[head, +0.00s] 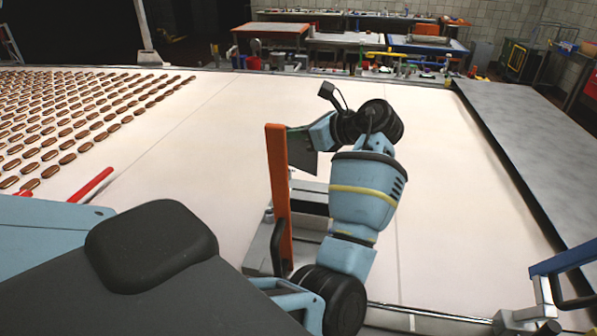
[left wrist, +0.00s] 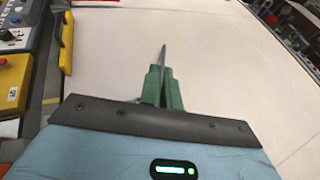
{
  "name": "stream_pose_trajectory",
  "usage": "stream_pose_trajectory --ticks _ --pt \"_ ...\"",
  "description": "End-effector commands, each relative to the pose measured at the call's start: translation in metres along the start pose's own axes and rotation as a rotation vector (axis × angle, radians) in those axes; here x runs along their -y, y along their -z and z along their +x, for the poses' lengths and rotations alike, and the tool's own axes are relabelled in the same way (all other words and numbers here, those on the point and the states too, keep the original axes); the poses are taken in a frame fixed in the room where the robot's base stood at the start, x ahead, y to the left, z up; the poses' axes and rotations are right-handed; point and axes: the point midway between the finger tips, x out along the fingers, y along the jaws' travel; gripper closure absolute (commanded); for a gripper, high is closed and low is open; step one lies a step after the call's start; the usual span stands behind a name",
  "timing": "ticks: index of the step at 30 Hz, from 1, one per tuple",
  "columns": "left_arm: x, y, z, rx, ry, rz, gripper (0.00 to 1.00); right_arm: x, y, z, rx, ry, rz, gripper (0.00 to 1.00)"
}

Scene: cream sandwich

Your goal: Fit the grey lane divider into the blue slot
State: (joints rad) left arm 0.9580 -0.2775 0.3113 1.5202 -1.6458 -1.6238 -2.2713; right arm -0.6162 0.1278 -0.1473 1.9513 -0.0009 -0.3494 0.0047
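In the left wrist view, my left gripper (left wrist: 163,86) has two green fingers closed around a thin grey strip, the grey lane divider (left wrist: 163,56). The divider is seen nearly edge-on and sticks out past the fingertips over the pale belt. In the head view, my left gripper (head: 302,147) shows as a dark green part beside an upright orange bar (head: 277,190), which partly hides it. I cannot make out the divider in the head view. I cannot clearly identify the blue slot in either view. My right gripper is not in view.
A wide pale belt (head: 440,185) is mostly bare. Rows of brown biscuits (head: 75,115) and a red rod (head: 92,186) are at the left. A grey ledge (head: 530,130) runs along the right. A blue bar (head: 565,260) stands at lower right.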

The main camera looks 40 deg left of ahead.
Motion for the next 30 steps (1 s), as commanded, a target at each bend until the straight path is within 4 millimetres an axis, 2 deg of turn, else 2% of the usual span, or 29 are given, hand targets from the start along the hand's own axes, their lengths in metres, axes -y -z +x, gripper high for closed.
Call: stream_pose_trajectory --ticks 9,17,25,30 --pt "0.000 0.040 0.016 0.001 -0.001 0.003 1.00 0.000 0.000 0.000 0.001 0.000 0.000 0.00" --pt "0.000 0.048 0.019 0.000 0.000 0.002 1.00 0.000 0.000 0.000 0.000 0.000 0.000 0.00" --pt "0.000 0.081 0.033 0.000 0.000 0.005 1.00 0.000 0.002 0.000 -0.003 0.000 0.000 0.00" --pt "0.000 0.089 0.037 0.000 0.000 0.002 1.00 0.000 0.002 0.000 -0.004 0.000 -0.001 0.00"
